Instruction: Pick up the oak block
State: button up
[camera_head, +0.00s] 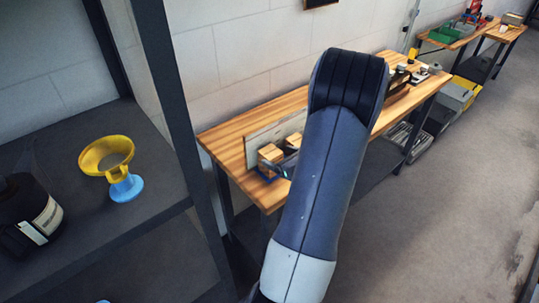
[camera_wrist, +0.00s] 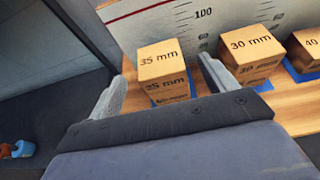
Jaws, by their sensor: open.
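In the wrist view several wooden blocks stand in a row on blue pads. One marked "35 mm" (camera_wrist: 163,68) is ahead of my gripper (camera_wrist: 164,84), between the lines of its two fingers. One marked "30 mm" (camera_wrist: 250,54) is just right of the right finger. One marked "40" (camera_wrist: 310,44) is cut off at the right edge. Which is the oak block I cannot tell; no label names it. My gripper is open and empty. In the head view two blocks (camera_head: 270,154) show on the bench, and my arm hides much of the gripper.
A pale board (camera_wrist: 200,18) with numbers stands behind the blocks on the wooden bench (camera_head: 237,128). A dark shelf (camera_head: 150,205) at left holds a yellow funnel-like item (camera_head: 95,160) and a dark container (camera_head: 45,213). The floor at right (camera_head: 450,200) is clear.

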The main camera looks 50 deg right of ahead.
aim_at(270, 151)
jog(key=x, duration=0.1)
jog(key=p+x, duration=0.1)
jog(key=x, duration=0.2)
jog(key=shift+w+r+p, duration=0.15)
jog(key=shift+r+p, duration=0.1)
jog(key=shift+p, duration=0.1)
jog(key=shift+w+f, duration=0.3)
jog(key=shift+w, duration=0.15)
jog(key=shift+c, duration=0.3)
jog(key=c, duration=1)
jog(key=shift+c, duration=0.2)
jog(key=shift+r, duration=0.2)
notch_tip(270, 151, up, 10)
jog(key=shift+f+b, duration=0.15)
jog(key=shift+b, duration=0.15)
